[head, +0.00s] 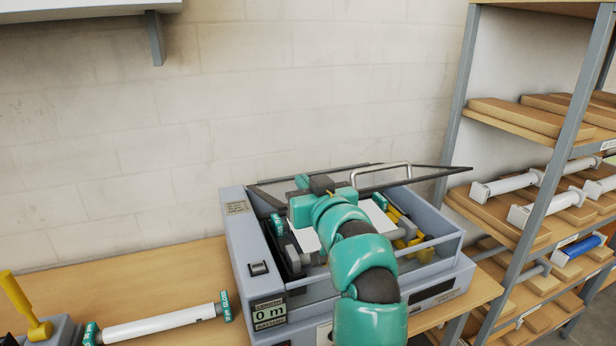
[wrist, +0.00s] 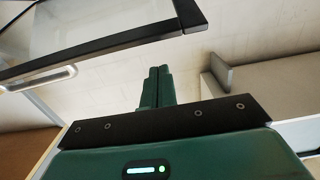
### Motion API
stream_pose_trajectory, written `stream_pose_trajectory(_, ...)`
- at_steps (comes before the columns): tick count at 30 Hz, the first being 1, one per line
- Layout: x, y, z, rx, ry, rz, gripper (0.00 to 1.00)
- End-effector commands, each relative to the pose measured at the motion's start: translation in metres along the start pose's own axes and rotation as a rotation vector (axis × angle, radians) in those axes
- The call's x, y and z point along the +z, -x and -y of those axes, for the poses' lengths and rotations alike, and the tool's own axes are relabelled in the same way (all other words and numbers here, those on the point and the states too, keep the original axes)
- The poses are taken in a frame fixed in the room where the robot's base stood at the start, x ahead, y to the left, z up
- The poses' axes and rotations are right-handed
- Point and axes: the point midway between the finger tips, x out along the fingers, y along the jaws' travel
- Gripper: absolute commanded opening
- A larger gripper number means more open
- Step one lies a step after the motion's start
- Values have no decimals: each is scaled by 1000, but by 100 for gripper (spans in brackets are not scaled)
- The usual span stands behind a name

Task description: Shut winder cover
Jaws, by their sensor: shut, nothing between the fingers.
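The winder cover (head: 432,177) is a clear panel in a dark frame with a pale bar handle (head: 381,168). It stands open, raised at the back of the grey laminator (head: 240,240), whose bay is uncovered. In the wrist view, the cover's dark frame (wrist: 120,41) crosses the upper left, with the handle (wrist: 40,79) below it. My gripper (head: 302,181) is over the laminator, left of the handle. In the wrist view its fingers (wrist: 157,72) are shut and empty, just below the frame's right end in the picture. I cannot tell whether they touch it; my arm hides part of the bay.
A white roll with teal ends (head: 160,324) lies on the wooden table (head: 130,275) at left, near a yellow lever (head: 25,308). A rack (head: 530,190) with boards and rolls stands close at right. A wall shelf (head: 75,10) hangs at upper left.

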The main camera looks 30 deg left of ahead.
Motion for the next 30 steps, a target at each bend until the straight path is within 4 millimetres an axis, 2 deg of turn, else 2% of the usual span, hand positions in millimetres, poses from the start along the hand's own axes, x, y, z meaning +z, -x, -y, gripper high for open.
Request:
stream_pose_trajectory(10,22,8,0,1,0,2,0)
stream_pose_trajectory(26,28,11,0,1,1,-1,0)
stream_pose_trajectory(30,38,10,0,0,2,-11,0)
